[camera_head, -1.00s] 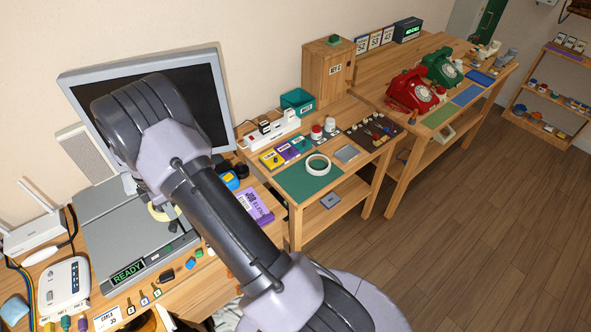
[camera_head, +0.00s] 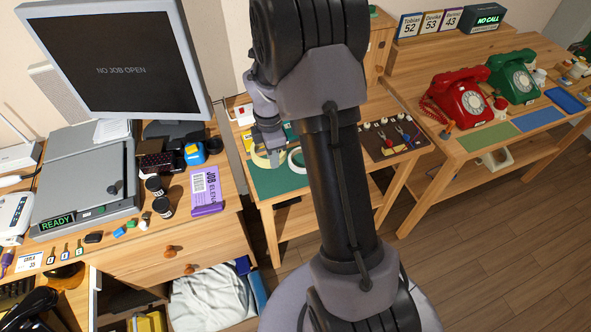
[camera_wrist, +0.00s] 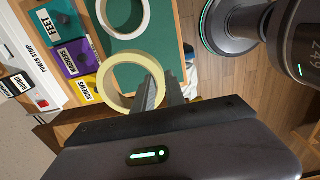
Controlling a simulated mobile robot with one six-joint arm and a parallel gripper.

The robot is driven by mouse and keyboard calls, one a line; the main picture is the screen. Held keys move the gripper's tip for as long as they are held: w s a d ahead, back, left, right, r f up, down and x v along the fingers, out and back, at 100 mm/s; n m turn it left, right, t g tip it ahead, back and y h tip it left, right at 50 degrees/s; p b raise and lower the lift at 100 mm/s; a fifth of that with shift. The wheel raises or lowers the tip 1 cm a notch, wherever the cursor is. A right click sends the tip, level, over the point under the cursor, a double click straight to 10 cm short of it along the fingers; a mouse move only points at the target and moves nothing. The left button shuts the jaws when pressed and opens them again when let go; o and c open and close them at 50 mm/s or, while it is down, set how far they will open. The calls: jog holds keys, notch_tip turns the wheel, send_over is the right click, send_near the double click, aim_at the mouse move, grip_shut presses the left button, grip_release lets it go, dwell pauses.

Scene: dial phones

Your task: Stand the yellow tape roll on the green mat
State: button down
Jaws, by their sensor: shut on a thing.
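My gripper (camera_head: 272,152) is shut on the rim of the yellow tape roll (camera_head: 258,158), a pale yellow ring. The wrist view shows the roll (camera_wrist: 104,78) at the fingertips (camera_wrist: 160,84), its hole open to the camera. The roll is over the left part of the green mat (camera_head: 275,183); whether it touches the mat I cannot tell. A white ring-shaped roll (camera_wrist: 125,35) lies flat on the mat (camera_wrist: 168,42), just beyond the yellow one. My arm hides the mat's right part in the head view.
Small boxes labelled FEET (camera_wrist: 57,20), WASHERS (camera_wrist: 73,58) and SCREWS (camera_wrist: 84,88) stand beside the mat. A tool board (camera_head: 392,138) lies to its right. A monitor (camera_head: 115,70) and a grey scanner (camera_head: 85,180) stand on the left desk.

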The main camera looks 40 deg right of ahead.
jog(key=f+b, duration=0.1)
jog(key=f, duration=0.3)
jog(key=f+b, duration=0.2)
jog(key=f, duration=0.2)
jog(key=shift+w+a+f, duration=0.1)
jog(key=shift+a+f, duration=0.1)
jog(key=shift+f, duration=0.15)
jog(key=shift+r, duration=0.2)
jog(key=shift+f, duration=0.1)
jog(key=c, duration=1.8)
grip_release()
jog(key=shift+f, duration=0.1)
jog(key=o, duration=0.4)
